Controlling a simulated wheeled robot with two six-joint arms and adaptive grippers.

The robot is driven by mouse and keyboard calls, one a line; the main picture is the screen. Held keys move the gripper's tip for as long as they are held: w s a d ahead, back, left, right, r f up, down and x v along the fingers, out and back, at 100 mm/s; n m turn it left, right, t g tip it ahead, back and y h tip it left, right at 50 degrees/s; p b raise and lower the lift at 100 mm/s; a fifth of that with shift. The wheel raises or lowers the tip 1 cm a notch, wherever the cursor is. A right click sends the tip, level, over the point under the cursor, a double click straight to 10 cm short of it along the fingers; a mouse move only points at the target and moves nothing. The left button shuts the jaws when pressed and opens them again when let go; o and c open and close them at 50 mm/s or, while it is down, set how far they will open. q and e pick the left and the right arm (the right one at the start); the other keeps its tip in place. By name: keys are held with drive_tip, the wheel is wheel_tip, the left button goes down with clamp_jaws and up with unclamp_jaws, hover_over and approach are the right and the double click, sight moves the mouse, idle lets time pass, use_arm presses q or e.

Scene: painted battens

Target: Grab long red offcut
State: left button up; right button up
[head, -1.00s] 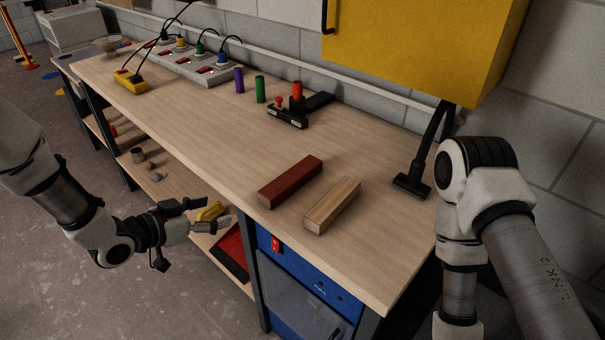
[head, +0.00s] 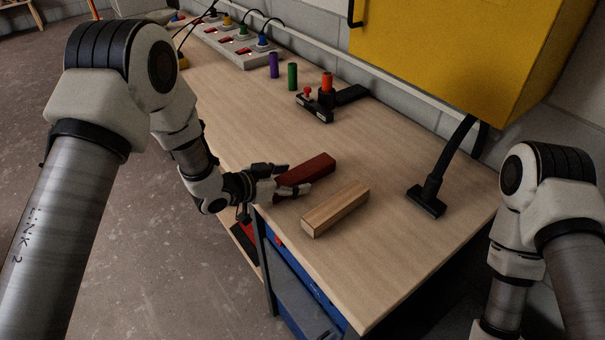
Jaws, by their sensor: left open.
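The long red offcut (head: 308,173) is a dark red wooden block lying on the workbench near its front edge. My left gripper (head: 285,181) is open at the block's near left end, with one finger on each side of it. The fingers hide part of that end, and I cannot tell whether they touch it. My right gripper is not in view; only my right arm shows at the right edge.
A bare wood block (head: 335,209) lies just right of the red one on the workbench (head: 400,270). A black nozzle on a hose (head: 427,200) stands further right.

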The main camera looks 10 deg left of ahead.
use_arm(q)
drive_tip(key=shift+a, duration=0.15)
drive_tip(key=shift+s+a, duration=0.1)
drive_tip(key=c, duration=1.3)
